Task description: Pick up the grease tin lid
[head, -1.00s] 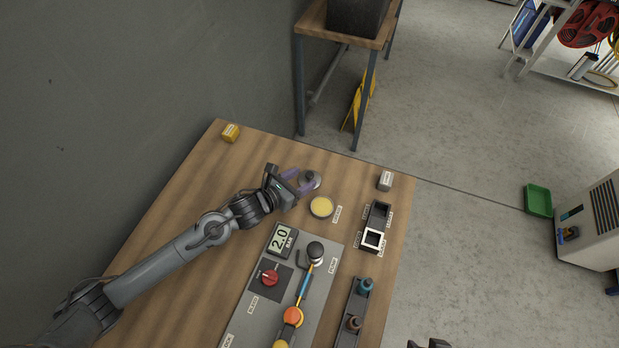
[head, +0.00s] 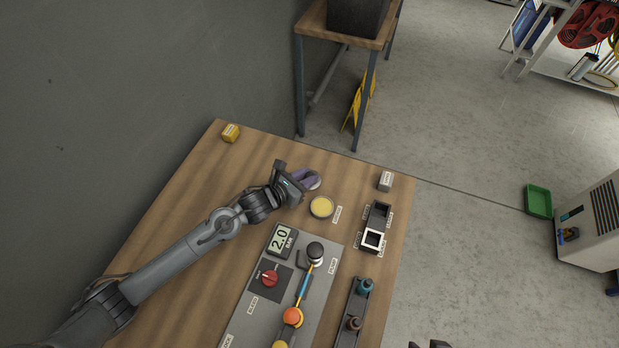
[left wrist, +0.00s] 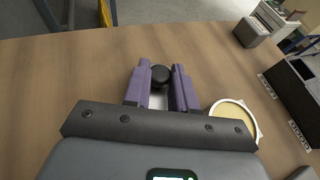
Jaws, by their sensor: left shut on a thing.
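The grease tin lid (head: 316,181) is a small grey disc with a dark knob, on the wooden bench behind the open grease tin. My left gripper (head: 305,179) has its purple fingers over it and hides most of it in the head view. In the left wrist view the black knob (left wrist: 161,75) sits between the fingertips, and my left gripper (left wrist: 160,82) is shut on it. I cannot tell whether the lid is clear of the bench. The grease tin (head: 321,207) shows yellow grease, and it also shows in the left wrist view (left wrist: 232,118).
A panel with a gauge (head: 281,240) and red knob (head: 269,278) lies nearer. A yellow block (head: 230,132) sits at the far left corner.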

